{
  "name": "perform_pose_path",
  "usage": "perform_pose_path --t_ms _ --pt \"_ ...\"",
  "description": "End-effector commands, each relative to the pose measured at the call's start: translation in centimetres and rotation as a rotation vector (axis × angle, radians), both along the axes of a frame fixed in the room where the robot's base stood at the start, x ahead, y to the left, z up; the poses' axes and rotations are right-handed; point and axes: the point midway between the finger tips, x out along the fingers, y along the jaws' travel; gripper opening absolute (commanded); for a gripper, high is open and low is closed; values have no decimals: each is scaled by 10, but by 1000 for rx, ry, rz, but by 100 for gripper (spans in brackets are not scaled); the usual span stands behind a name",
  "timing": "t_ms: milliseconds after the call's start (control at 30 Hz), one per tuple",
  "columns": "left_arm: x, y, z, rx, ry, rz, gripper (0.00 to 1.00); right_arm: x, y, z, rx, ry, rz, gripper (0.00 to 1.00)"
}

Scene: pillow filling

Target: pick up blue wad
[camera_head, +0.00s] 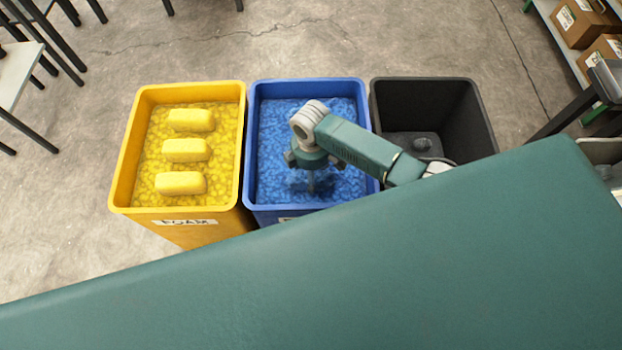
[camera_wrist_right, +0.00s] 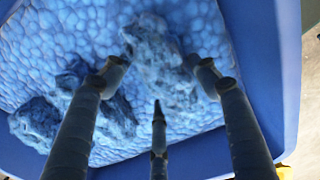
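My right gripper (camera_head: 312,182) points down into the blue bin (camera_head: 254,150), over the blue filling. In the right wrist view, the fingers of my right gripper (camera_wrist_right: 160,78) are spread apart. A dark blue, rough-looking wad (camera_wrist_right: 152,48) lies between and beyond the fingertips on the lighter blue filling. More dark blue wad material (camera_wrist_right: 38,122) lies at the left, partly hidden behind the left finger. I cannot tell whether any finger touches a wad. In the head view, my right arm and gripper hide much of the bin's middle. My left gripper is not in view.
A yellow bin (camera_head: 126,165) with yellow filling and three yellow blocks (camera_head: 185,150) stands left of the blue bin. A black bin (camera_head: 480,120) with a dark object (camera_head: 424,145) stands to its right. The blue bin's wall (camera_wrist_right: 270,70) is close to the gripper.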

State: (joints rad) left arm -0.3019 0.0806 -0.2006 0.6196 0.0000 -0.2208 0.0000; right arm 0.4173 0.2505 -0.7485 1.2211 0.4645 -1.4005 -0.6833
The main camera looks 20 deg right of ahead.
Motion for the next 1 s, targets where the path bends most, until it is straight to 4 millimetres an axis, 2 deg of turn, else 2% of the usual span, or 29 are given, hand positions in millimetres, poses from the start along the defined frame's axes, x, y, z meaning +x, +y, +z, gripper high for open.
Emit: perform_pose_path --t_ms 367,567,667,1000 --pt "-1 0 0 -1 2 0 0 0 0 2 0 -1 0 33" --pt "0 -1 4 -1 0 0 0 1 0 20 1 -3 1 33" --pt "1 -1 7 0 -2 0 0 2 0 41 1 -4 0 33" --pt "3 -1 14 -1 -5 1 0 2 0 141 2 -6 1 33"
